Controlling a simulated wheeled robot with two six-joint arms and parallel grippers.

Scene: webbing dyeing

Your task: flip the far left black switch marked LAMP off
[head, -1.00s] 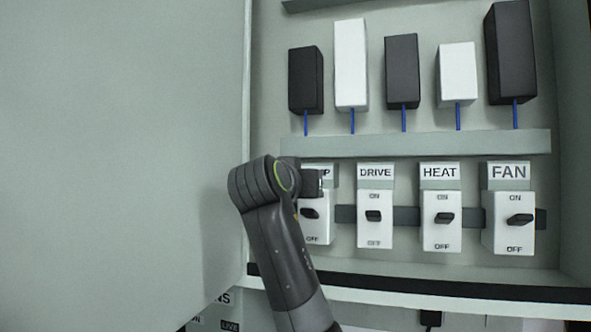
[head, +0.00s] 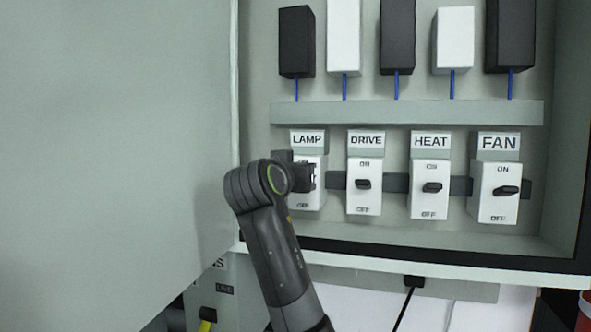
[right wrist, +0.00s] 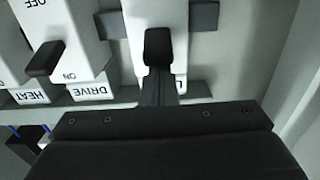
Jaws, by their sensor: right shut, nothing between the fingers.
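The LAMP switch is a white block (head: 312,198) under a LAMP label (head: 307,139), leftmost in the row, with a black lever. In the head view my right gripper (head: 307,177) is in front of its upper and middle part and hides the lever. In the right wrist view, which is upside down, the black lever (right wrist: 158,47) shows on the white block (right wrist: 150,12). My right gripper (right wrist: 159,88) is shut and empty, its tips right beside the lever on the ON side. I cannot tell whether they touch. My left gripper is not in view.
The DRIVE (head: 364,202), HEAT (head: 430,203) and FAN (head: 497,207) switches stand to the right, with black levers. A grey rail (head: 405,113) and black and white boxes are above. A large grey panel (head: 120,150) fills the left.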

